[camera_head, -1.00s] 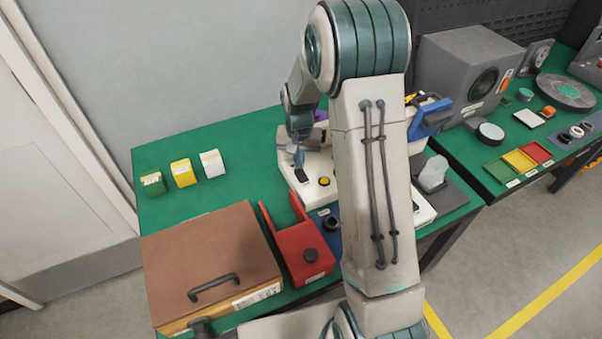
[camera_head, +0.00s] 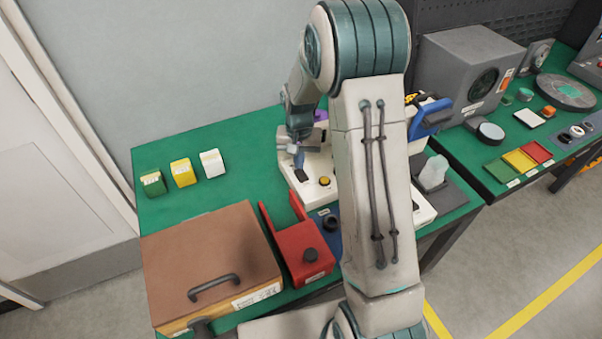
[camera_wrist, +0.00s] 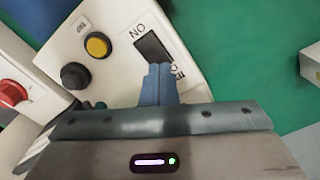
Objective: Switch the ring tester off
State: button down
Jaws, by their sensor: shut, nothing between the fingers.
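The ring tester (camera_head: 314,191) is a pale box on the green bench in the head view, partly hidden behind my arm. In the wrist view its sloped panel (camera_wrist: 118,62) carries a black rocker switch (camera_wrist: 151,46) with "ON" printed at the far end and a partly covered label at the near end. My gripper (camera_wrist: 158,70) has its blue fingers shut and empty, with the tips at the near end of the rocker. I cannot tell whether they touch it. In the head view my gripper (camera_head: 299,162) is over the panel's left part.
A yellow button (camera_wrist: 97,45), a black knob (camera_wrist: 75,76) and a red knob (camera_wrist: 12,93) are left of the rocker in the wrist view. A red fork-shaped fixture (camera_head: 303,250) and a brown-lidded box (camera_head: 210,255) stand nearer.

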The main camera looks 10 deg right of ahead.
aim_at(300, 171)
jog(key=shift+f+b, duration=0.55)
jog(key=shift+f, duration=0.3)
jog(key=shift+r, duration=0.1)
jog(key=shift+r+p, duration=2.2)
jog(key=shift+r, duration=1.3)
jog(key=s+r+n+t, duration=0.2)
jog(key=s+r, duration=0.9)
jog(key=r, duration=0.2)
jog(key=s+r+n+t, duration=0.1)
jog(key=s+r, duration=0.2)
jog(key=s, duration=1.1)
jog(key=shift+r+n, duration=0.2)
jog(key=shift+n, duration=0.2)
